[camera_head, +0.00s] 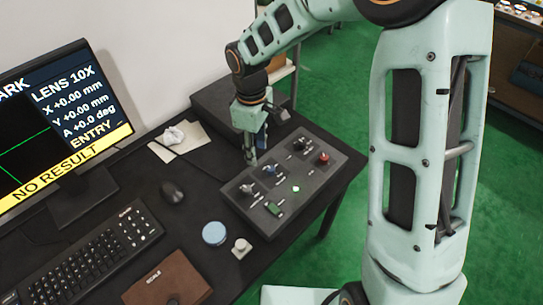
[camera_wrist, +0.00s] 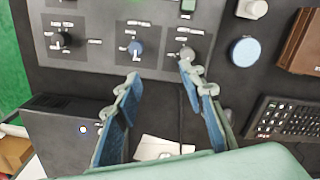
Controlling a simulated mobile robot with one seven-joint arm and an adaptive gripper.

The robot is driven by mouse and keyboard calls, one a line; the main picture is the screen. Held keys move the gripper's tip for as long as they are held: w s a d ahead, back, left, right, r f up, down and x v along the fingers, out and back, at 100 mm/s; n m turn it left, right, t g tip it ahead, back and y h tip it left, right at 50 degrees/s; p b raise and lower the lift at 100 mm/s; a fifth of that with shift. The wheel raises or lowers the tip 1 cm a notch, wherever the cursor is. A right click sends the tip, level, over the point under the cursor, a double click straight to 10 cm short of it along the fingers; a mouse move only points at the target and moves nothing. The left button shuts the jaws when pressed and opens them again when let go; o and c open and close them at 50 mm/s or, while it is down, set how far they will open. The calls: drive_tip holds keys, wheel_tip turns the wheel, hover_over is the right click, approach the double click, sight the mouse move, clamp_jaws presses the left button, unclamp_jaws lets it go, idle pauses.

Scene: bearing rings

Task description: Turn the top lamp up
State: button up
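The dark control box (camera_head: 232,198) lies on the desk and carries three knobs in a row along its far side: a grey knob (camera_head: 247,188), a blue knob (camera_head: 270,170) and a black knob (camera_head: 300,144). Their labels are too blurred to read, so I cannot tell which is the top lamp's. My gripper (camera_head: 251,158) points down over the box's far edge. In the wrist view, its two blue-padded fingers (camera_wrist: 160,76) are apart with nothing between them. The right fingertip overlaps the grey knob (camera_wrist: 187,53); contact cannot be told. The blue knob (camera_wrist: 137,47) is just ahead of the fingers.
A red button (camera_head: 323,158), a lit green button (camera_head: 296,188) and a green switch (camera_head: 273,208) share the box. A monitor (camera_head: 60,120), keyboard (camera_head: 95,250), mouse (camera_head: 172,191) and blue disc (camera_head: 214,233) stand left. A dark case (camera_head: 215,105) stands behind.

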sight(271, 168)
drive_tip(key=w+d+n+p, duration=0.2)
drive_tip(key=w+d+p, duration=0.2)
drive_tip(key=f, duration=1.1)
drive_tip(key=shift+s+a+f+p, duration=0.15)
drive_tip(key=shift+s+f+p, duration=0.15)
drive_tip(key=shift+p, duration=0.05)
clamp_jaws()
